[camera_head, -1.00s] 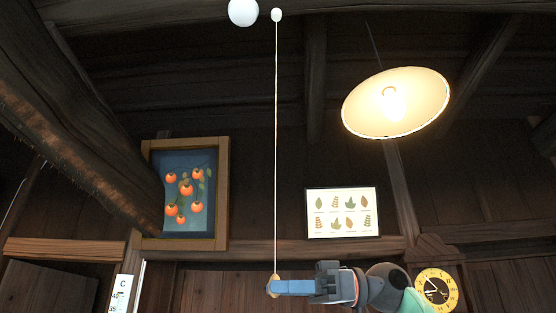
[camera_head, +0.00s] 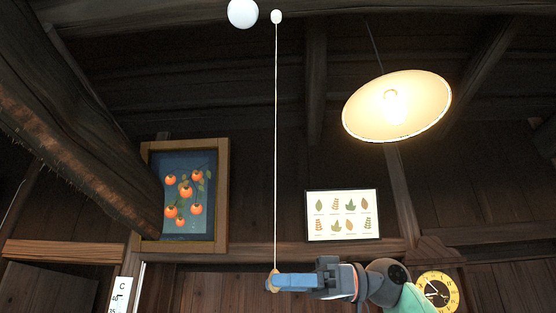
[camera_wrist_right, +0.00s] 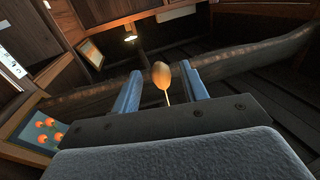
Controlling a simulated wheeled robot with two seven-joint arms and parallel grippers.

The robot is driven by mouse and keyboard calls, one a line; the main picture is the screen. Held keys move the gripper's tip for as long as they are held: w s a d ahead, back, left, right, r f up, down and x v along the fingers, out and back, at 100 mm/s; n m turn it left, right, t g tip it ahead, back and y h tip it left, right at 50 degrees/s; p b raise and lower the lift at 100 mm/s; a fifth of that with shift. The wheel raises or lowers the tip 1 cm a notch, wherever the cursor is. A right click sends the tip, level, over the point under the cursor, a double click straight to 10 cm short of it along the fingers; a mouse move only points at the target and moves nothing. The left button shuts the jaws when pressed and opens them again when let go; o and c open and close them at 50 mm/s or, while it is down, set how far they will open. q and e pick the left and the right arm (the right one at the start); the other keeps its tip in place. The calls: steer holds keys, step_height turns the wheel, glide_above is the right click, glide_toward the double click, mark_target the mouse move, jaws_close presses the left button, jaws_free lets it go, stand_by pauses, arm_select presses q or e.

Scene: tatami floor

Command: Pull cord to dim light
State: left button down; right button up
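A thin pale cord (camera_head: 276,150) hangs straight down from a small white fitting (camera_head: 276,17) on the ceiling. At its lower end is an orange-brown wooden knob (camera_head: 270,284), partly hidden behind my right gripper (camera_head: 276,282) in the head view. In the right wrist view the knob (camera_wrist_right: 161,75) sits between the two blue fingertips of my right gripper (camera_wrist_right: 162,88), with a gap on each side. The fingers are spread and not closed on it. The wide-shaded ceiling lamp (camera_head: 397,105) is lit, and its bulb glows. My left gripper is out of view.
A white ball-shaped object (camera_head: 243,13) is beside the cord's top. Framed persimmon picture (camera_head: 187,195), leaf chart (camera_head: 342,215) and yellow clock (camera_head: 437,292) are on the wall behind. A thick slanted beam (camera_head: 75,135) is at the left. The air around the cord is clear.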

steer(key=shift+d, duration=0.1)
steer(key=v, duration=0.8)
stand_by(0.5)
stand_by(0.6)
